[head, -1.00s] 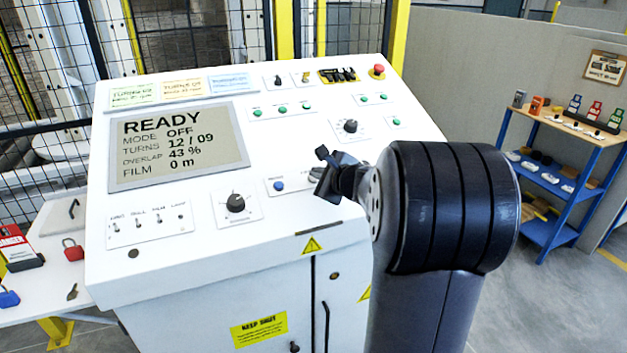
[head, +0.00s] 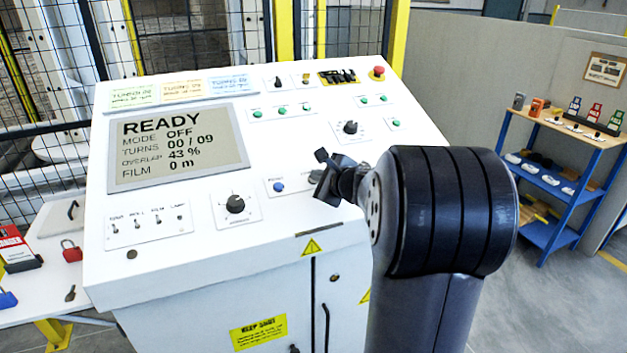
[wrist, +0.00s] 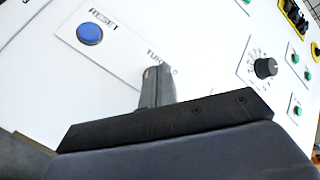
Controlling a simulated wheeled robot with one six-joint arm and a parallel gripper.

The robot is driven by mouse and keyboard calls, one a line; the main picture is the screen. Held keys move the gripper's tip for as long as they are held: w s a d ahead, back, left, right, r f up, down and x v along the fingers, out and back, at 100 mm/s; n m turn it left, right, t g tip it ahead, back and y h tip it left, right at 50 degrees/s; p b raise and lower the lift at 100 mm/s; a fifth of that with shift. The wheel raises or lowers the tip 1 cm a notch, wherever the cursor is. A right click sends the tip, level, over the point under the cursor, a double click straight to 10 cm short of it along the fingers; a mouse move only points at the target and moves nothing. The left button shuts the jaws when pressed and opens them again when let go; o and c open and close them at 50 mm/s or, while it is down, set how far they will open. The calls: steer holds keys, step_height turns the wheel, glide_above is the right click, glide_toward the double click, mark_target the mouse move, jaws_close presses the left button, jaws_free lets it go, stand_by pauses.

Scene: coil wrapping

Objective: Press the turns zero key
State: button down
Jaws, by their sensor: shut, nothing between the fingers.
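The sloped white console (head: 160,235) carries a display (head: 180,145) reading READY, MODE OFF, TURNS 00 / 09, OVERLAP 43 %, FILM 0 m. My gripper (wrist: 157,72) is shut and empty, its fingertips at the panel just right of the blue RESET button (wrist: 90,34). The fingers cover the middle of a label starting "TUR" and ending in "0", and the key there is hidden behind them. In the head view, the blue button (head: 278,187) shows left of my gripper (head: 318,176). Whether the fingertips touch the key cannot be told.
A black knob (head: 236,204) and a row of toggle switches (head: 148,221) lie left of the blue button. Another knob (head: 351,127), green buttons and a red emergency stop (head: 378,71) sit higher up. A blue shelf (head: 560,185) stands at the right.

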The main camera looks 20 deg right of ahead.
stand_by(0.3)
steer(key=shift+s+r+p, duration=0.3)
steer(key=shift+r+p, duration=0.15)
steer(key=shift+r, duration=0.2)
steer(key=shift+s+r+p, duration=0.35)
steer(key=shift+r+p, duration=0.2)
steer(key=shift+r, duration=0.2)
steer(key=shift+s+r+p, duration=0.35)
steer(key=shift+r+p, duration=0.2)
steer(key=shift+r, duration=0.25)
steer(key=shift+s+r+p, duration=0.35)
steer(key=shift+r+p, duration=0.2)
steer(key=shift+r, duration=0.2)
steer(key=shift+f, duration=0.1)
